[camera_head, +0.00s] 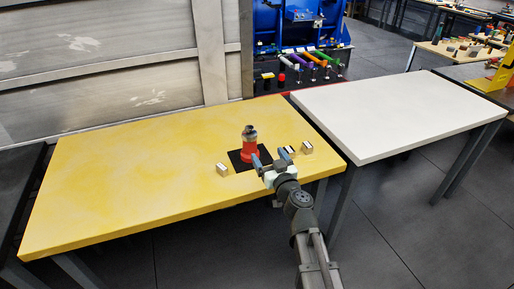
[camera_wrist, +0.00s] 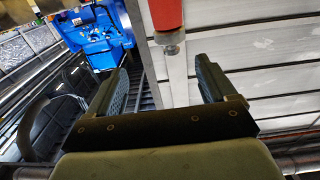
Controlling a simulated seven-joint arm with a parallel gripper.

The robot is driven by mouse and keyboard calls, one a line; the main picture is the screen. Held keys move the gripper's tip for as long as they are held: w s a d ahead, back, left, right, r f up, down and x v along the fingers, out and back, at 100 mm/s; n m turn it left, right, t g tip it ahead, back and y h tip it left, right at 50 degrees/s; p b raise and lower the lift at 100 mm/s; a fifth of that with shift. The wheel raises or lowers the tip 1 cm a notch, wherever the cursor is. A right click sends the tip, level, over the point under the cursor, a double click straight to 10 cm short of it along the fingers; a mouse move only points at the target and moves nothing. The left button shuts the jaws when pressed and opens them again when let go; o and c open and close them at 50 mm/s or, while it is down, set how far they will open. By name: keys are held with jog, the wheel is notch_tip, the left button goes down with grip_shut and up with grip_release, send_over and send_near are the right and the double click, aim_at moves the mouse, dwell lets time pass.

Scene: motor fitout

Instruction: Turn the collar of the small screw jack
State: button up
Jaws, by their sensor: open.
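The small screw jack (camera_head: 250,150) has a red body and a grey metal collar (camera_head: 250,132) on top. It stands upright on a black mat (camera_head: 236,161) on the yellow table. My gripper (camera_head: 271,158) is open, in front and to the right of the jack in the head view. In the wrist view the red body (camera_wrist: 167,14) enters from the top edge, with the grey collar (camera_wrist: 171,42) below it. The collar lies beyond the open fingers (camera_wrist: 161,66), above the gap in the picture, and nothing is between them. I cannot tell the exact distance.
Metal blocks sit near the jack: one at left (camera_head: 222,169), one at right (camera_head: 307,147), and one partly behind my gripper (camera_head: 290,149). The left of the yellow table (camera_head: 120,175) is clear. An empty white table (camera_head: 400,110) stands right; a blue machine (camera_head: 300,25) stands behind.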

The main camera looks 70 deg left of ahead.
jog(key=w+a, duration=0.3)
jog(key=w, duration=1.2)
jog(key=n+g+h, duration=0.3)
jog(key=n+g, duration=0.4)
jog(key=g, duration=0.4)
send_near(245, 131)
jog(key=x, duration=1)
jog(key=shift+f, duration=0.3)
jog(key=c, duration=1)
jog(key=shift+o, duration=0.2)
jog(key=shift+t, duration=0.3)
